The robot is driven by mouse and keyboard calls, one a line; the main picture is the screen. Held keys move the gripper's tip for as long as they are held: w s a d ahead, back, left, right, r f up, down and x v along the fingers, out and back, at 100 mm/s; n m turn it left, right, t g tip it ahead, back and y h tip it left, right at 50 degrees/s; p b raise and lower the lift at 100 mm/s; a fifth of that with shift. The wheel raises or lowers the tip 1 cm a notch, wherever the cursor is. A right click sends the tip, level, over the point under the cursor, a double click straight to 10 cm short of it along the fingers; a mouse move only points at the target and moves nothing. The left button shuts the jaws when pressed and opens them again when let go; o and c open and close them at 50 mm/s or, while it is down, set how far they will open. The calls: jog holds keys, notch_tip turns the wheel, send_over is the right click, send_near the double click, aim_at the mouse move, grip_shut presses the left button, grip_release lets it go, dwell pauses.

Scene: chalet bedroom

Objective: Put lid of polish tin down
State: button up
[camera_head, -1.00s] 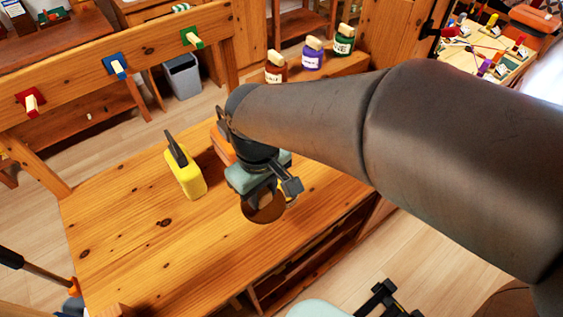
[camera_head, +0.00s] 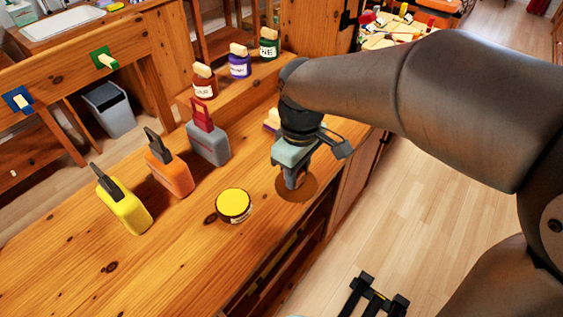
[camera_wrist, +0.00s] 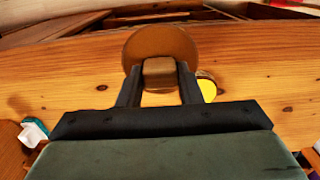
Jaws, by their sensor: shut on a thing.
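The lid (camera_head: 311,189) is a flat brown disc. It also shows in the wrist view (camera_wrist: 160,40), with a block-like knob (camera_wrist: 158,72) between the fingers. My gripper (camera_head: 295,184) is shut on this knob, pointing down, and hides part of the lid. The lid looks level and is at or just above the tabletop; I cannot tell if it touches. The open polish tin (camera_head: 234,205), with a yellow top surface, stands on the wooden workbench (camera_head: 190,255) to the left of the lid, apart from it. In the wrist view the tin (camera_wrist: 207,88) is partly hidden behind a finger.
Yellow (camera_head: 125,208), orange (camera_head: 169,174) and grey (camera_head: 208,143) containers stand in a row left of the tin. Red-brown (camera_head: 204,83), purple (camera_head: 239,64) and green (camera_head: 269,47) jars stand on a ledge behind. The bench's front edge is close to the lid. Bare wood lies front left.

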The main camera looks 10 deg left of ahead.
jog(key=w+a+f, duration=0.2)
jog(key=w+f, duration=0.1)
jog(key=w+a+f+p, duration=0.1)
jog(key=w+a+f, duration=0.1)
jog(key=w, duration=0.2)
jog(key=w+a+f, duration=0.2)
jog(key=w+f, duration=0.1)
jog(key=shift+w+a+f+p, duration=0.25)
jog(key=shift+w+f+p, duration=0.1)
jog(key=shift+w, duration=0.05)
jog(key=shift+w+a+f, duration=0.15)
jog(key=shift+w+f, duration=0.1)
jog(key=shift+f, duration=0.15)
jog(key=shift+w+a+f, duration=0.1)
jog(key=shift+w+f, duration=0.05)
jog(key=shift+f, duration=1.55)
jog(key=shift+f, duration=0.1)
jog(key=o, duration=1)
jog(key=shift+c, duration=0.2)
notch_tip(320, 180, up, 12)
